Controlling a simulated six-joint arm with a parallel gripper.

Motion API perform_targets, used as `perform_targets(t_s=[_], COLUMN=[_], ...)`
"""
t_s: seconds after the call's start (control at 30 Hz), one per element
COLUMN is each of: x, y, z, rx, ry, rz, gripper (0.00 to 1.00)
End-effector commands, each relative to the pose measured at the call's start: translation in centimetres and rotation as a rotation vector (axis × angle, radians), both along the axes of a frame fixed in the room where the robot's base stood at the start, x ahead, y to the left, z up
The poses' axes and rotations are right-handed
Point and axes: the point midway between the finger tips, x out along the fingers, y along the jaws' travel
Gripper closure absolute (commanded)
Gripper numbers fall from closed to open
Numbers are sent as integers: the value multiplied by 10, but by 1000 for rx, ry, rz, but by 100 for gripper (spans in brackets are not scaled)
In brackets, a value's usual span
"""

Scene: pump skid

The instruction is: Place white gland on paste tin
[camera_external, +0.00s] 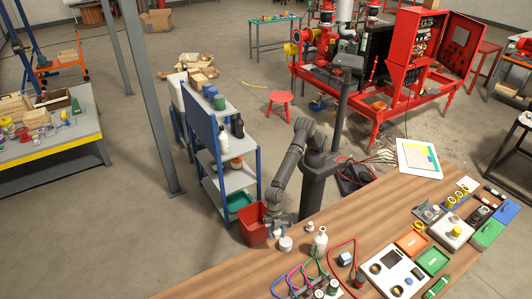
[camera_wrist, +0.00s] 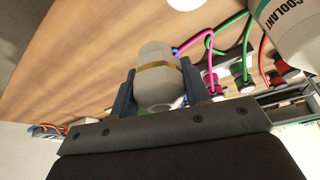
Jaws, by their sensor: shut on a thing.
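In the wrist view my gripper (camera_wrist: 160,92) is shut on the white gland (camera_wrist: 155,62), a pale rounded piece with a gold band, held between the two dark jaws. In the external view my gripper (camera_external: 277,229) is low at the table's left edge, and the gland in it is too small to make out clearly. A short pale round tin (camera_external: 285,243), which looks like the paste tin, stands on the table just right of and in front of my gripper. A white round thing (camera_wrist: 188,4), probably this tin, is cut off at the wrist view's top edge. The gland appears apart from it.
A white coolant bottle (camera_external: 320,243) stands close right of the tin; it also shows in the wrist view (camera_wrist: 288,28). A small white part (camera_external: 310,227) stands behind it. Coloured hoses (camera_external: 312,270) lie in front. A red bin (camera_external: 252,225) is left of my gripper.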

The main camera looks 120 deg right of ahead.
Motion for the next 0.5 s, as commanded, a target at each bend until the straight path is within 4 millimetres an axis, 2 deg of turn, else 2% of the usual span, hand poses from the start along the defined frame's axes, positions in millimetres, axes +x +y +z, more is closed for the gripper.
perform_targets(t_s=[0.03, 0.2, 0.4, 0.5], x=[-4, -20, -38, -43], y=[-17, -63, -100, -108], z=[8, 23, 31, 32], rx=[0, 0, 3, 2], ry=[-1, -2, -2, -1], rz=[-31, -130, -208, -227], gripper=[81, 81, 81, 81])
